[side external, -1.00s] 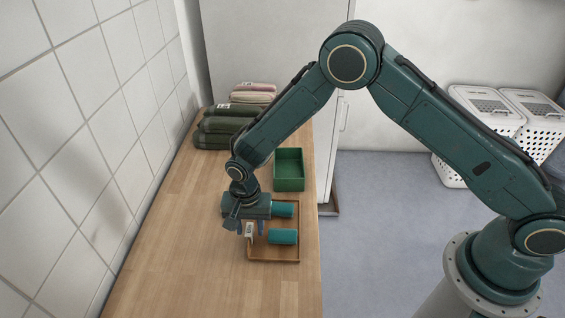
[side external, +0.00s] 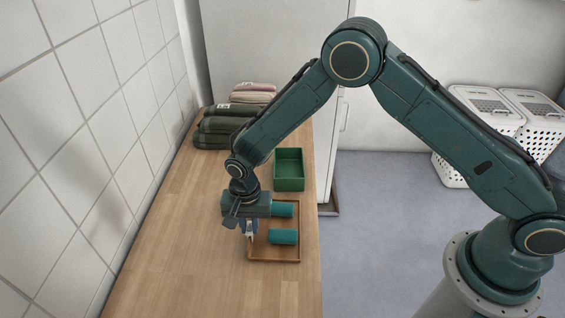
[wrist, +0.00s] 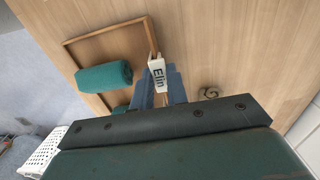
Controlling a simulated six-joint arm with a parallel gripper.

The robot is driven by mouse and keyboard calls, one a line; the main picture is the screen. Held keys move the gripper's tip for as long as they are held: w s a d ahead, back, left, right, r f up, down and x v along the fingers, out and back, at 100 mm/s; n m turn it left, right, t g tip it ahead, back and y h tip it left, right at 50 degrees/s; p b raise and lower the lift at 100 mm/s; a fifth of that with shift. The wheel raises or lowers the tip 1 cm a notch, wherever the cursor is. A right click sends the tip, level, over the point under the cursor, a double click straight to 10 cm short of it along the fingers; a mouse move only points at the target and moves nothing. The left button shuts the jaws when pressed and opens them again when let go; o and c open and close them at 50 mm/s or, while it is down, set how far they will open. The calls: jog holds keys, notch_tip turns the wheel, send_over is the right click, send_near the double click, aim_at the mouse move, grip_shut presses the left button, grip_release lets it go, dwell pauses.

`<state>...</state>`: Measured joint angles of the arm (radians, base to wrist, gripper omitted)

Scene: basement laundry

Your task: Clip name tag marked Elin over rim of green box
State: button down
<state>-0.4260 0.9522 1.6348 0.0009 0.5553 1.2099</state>
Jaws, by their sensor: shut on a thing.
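The white name tag marked Elin (wrist: 157,72) is between the blue fingers of my gripper (wrist: 160,88) in the wrist view. My gripper is shut on it, at the left edge of the wooden tray. In the side view my gripper (side external: 247,232) points down there, with the tag mostly hidden by the fingers. The green box (side external: 289,183) stands open and upright on the worktop, behind the tray and apart from my gripper. Its inside looks empty.
The wooden tray (side external: 275,261) holds two rolled teal cloths (side external: 283,236). Folded dark green towels (side external: 215,132) and paler ones lie at the back left. A small dark curled object (wrist: 209,93) lies near my gripper. The front worktop is clear.

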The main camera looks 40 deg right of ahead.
aim_at(250, 227)
notch_tip(250, 227, up, 19)
jog(key=shift+r, duration=0.2)
dwell(0.4)
dwell(0.5)
jog(key=w+d+f, duration=0.3)
jog(key=d, duration=0.6)
jog(key=w+d+f, duration=0.3)
jog(key=d+f, duration=0.1)
jog(key=d, duration=0.5)
jog(key=w+d+f, duration=0.2)
jog(key=d+f, duration=0.2)
jog(key=d, duration=0.5)
jog(key=shift+w+d+f+n, duration=0.15)
jog(key=shift+w+d+n, duration=0.15)
jog(key=shift+w, duration=0.1)
jog(key=shift+f, duration=0.2)
jog(key=shift+f, duration=2.35)
jog(key=shift+f, duration=0.8)
